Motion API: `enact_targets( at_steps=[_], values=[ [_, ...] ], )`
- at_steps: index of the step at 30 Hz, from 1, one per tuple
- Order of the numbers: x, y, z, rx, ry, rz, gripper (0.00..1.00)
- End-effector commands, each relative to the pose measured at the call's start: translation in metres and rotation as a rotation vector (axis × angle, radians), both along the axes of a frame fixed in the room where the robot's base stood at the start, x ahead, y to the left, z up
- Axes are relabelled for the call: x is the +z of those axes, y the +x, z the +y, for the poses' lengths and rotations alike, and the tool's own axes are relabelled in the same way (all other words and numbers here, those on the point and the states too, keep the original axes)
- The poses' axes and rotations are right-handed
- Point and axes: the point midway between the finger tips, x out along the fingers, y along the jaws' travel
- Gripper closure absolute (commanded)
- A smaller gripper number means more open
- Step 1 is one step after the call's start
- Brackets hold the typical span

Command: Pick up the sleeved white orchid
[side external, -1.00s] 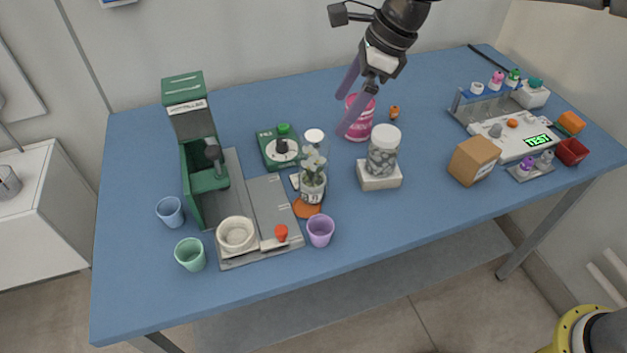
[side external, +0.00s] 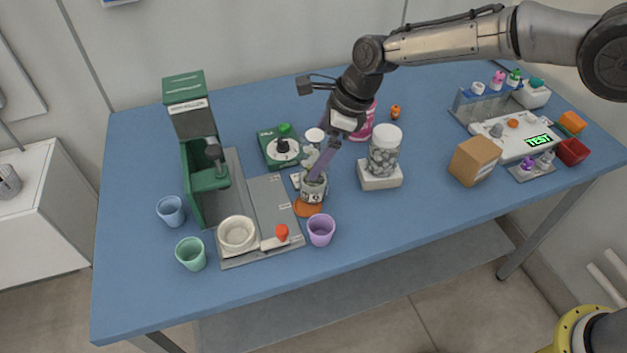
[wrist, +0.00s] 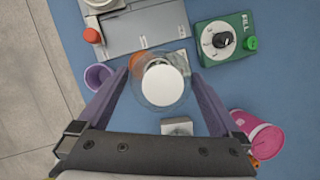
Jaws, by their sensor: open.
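The sleeved white orchid (side external: 314,190) stands upright in a light pot near an orange disc, with its white flowers mostly hidden behind a finger in the side view. In the wrist view, a round white top with a clear rim (wrist: 163,85), apparently the orchid's sleeve from above, lies between my fingers and hides the flowers. My gripper (side external: 318,172) is open and reaches down at the orchid. In the wrist view, the fingers of my gripper (wrist: 162,74) are on both sides of the round top. I cannot tell whether either touches it.
A pebble jar (side external: 384,152) on a white block stands close to the right. A purple cup (side external: 321,230) is in front, a green dial box (side external: 284,150) behind left, and a pink tumbler (side external: 362,122) behind right. The green and grey press (side external: 190,150) is left. The front right table is clear.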

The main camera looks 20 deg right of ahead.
Motion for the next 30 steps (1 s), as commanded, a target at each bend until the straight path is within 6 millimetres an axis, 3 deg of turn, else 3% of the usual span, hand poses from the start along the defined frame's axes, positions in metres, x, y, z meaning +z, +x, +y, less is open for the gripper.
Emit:
enact_targets(
  at_steps=[4, 11, 14, 28, 30],
  values=[
    [-0.018, 0.003, 0.007, 0.0, 0.0, 0.001, 0.0],
    [-0.02, 0.004, 0.008, 0.001, 0.0, -0.002, 0.0],
    [-0.02, 0.004, 0.008, 0.001, 0.0, -0.002, 0.14],
    [-0.02, 0.004, 0.007, 0.0, 0.0, -0.001, 0.99],
    [-0.02, 0.004, 0.007, 0.001, 0.0, -0.001, 1.0]
  ],
)
